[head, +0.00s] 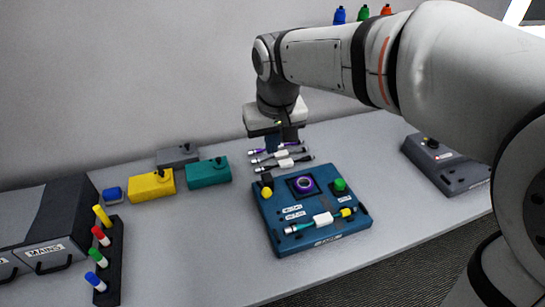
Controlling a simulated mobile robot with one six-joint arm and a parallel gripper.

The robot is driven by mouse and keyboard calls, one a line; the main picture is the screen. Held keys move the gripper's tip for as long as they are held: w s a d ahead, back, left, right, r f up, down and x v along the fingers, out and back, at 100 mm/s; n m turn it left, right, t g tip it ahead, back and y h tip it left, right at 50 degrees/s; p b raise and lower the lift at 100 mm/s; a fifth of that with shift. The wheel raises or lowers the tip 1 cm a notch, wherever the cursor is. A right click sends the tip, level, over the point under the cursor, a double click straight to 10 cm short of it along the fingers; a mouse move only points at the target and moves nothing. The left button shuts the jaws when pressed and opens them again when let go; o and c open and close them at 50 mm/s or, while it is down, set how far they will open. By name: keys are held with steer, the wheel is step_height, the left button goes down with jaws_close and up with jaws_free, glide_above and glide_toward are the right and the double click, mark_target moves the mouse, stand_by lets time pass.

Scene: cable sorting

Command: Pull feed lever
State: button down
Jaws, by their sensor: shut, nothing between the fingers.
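No lever is clearly labelled as the feed lever in the head view. A dark grey box (446,165) at the right has a black knob (431,142) on top; I cannot tell if this is a lever. My gripper (284,146) points down at the back of the table, over or just behind several cables (281,155). Its fingers are small and dark here; they are shut with nothing held. A blue board (284,243) in front carries a yellow knob (266,193), a green knob (340,184), a purple-ringed socket (302,184) and a cable with a white label (323,219).
At the left stand a dark box labelled MAINS (60,218) and a black rack (113,260) with coloured pegs. Yellow (153,186), teal (208,173), grey (177,155) and small blue (112,194) blocks sit behind. The grey table (195,240) is clear between rack and board.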

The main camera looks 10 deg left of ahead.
steer(key=shift+w+a, duration=0.2)
steer(key=shift+a, duration=0.35)
steer(key=shift+s, duration=0.1)
steer(key=p, duration=0.1)
glide_toward(266, 189)
steer(key=x, duration=0.7)
steer(key=shift+w+a+r, duration=0.15)
steer(key=shift+w, duration=0.2)
